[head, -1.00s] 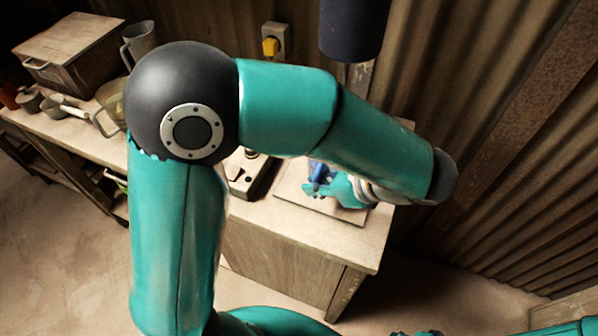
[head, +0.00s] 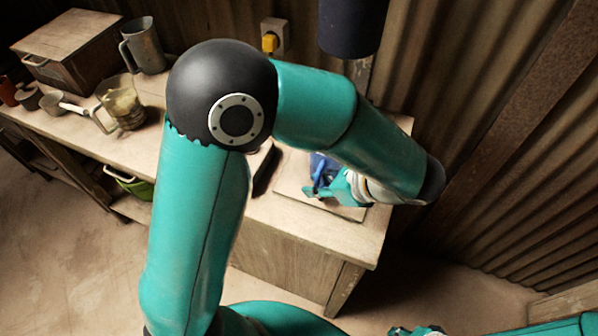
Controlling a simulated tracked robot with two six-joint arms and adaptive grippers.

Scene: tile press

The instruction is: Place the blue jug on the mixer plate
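The blue jug (head: 320,165) shows only in part, upper right of centre, over or on a flat square plate (head: 290,187) on the bench. My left arm and gripper hide the rest of it. My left gripper (head: 322,188) is right at the jug, its teal fingers in front of the jug's near side. I cannot tell whether the fingers are closed on it or apart, or whether the jug's base rests on the plate. A piece of my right gripper (head: 415,331) shows at the bottom edge; its fingers are not clear.
A dark cylinder (head: 352,25) hangs above the plate near the corrugated wall. A glass jug (head: 121,104), a grey metal jug (head: 143,46) and a wooden box (head: 70,48) stand on the left bench. A green container (head: 130,184) sits below it.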

